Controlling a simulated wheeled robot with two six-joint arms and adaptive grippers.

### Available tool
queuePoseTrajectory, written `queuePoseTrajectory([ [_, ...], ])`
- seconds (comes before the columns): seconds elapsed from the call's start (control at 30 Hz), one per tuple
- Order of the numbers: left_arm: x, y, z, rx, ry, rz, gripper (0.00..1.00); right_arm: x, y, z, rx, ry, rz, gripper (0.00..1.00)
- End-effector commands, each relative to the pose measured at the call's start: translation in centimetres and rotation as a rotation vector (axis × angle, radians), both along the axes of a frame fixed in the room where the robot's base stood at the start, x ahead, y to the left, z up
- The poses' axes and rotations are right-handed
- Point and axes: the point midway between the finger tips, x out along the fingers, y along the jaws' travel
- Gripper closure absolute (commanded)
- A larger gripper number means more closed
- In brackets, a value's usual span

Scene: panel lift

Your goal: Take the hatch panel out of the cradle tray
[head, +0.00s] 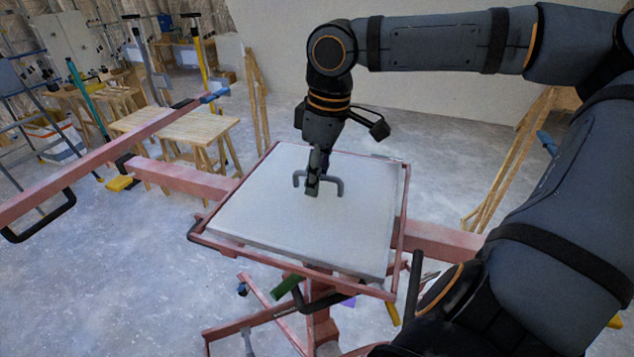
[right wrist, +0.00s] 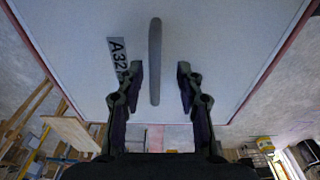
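The hatch panel (head: 270,215) is a flat, pale grey square lying in the red-framed cradle tray (head: 213,240). A grey bar handle (head: 339,186) stands up from its middle. My right gripper (head: 313,190) points down at the handle and hides its centre. In the right wrist view, the two fingers of my right gripper (right wrist: 160,77) are spread apart, with the handle (right wrist: 155,60) between them and a gap on each side. A label reading "A32" (right wrist: 118,54) is on the panel beside the handle. My left gripper is not in view.
Red lift beams (head: 185,178) run left and right of the tray, with black handles (head: 45,225) on the left. Wooden trestle tables (head: 175,122) and a leaning timber frame (head: 512,165) stand behind. The concrete floor (head: 90,290) at the left is mostly clear.

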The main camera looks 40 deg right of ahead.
Motion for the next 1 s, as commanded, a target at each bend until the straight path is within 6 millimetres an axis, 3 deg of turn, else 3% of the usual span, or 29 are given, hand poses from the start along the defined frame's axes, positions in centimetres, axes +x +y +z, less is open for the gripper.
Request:
queuePoseTrajectory([
  [0.13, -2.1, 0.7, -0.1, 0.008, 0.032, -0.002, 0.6, 0.1, 0.1, -0.8, 0.001, 0.0, 0.0, 0.63],
  [0.3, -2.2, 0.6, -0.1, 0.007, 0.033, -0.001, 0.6, 0.1, 0.1, -0.8, 0.0, -0.001, 0.0, 0.65],
  [0.57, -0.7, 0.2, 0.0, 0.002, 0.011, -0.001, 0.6, 0.1, 0.1, -0.8, 0.0, -0.001, 0.0, 1.0],
  [1.0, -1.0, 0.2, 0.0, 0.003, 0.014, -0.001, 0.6, 0.2, 0.0, -0.6, 0.0, -0.004, -0.001, 1.0],
])
